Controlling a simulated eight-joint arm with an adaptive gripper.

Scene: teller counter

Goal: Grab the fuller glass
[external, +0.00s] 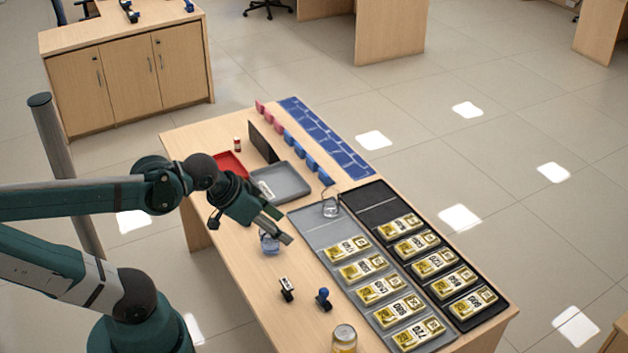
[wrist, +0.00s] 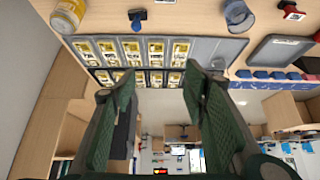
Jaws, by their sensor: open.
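Two glasses stand on the counter. One glass (external: 269,244) looks bluish, as if holding liquid, and stands on bare wood just below my gripper in the external view. The other glass (external: 330,208) looks clear, with little or no visible content, at the far end of the grey bar tray. In the wrist view the bluish glass (wrist: 238,18) is at the top right, and the clear one (wrist: 218,64) is smaller below it. Exact fill levels are hard to read. My gripper (external: 279,226) is open and empty above the counter; its spread fingers (wrist: 158,85) frame the wrist view.
A grey tray (external: 313,219) and a black tray (external: 370,198) hold several gold bars. A yellowish jar (external: 344,338) stands at the near edge. Grey (external: 282,184) and red (external: 230,163) trays are behind my gripper.

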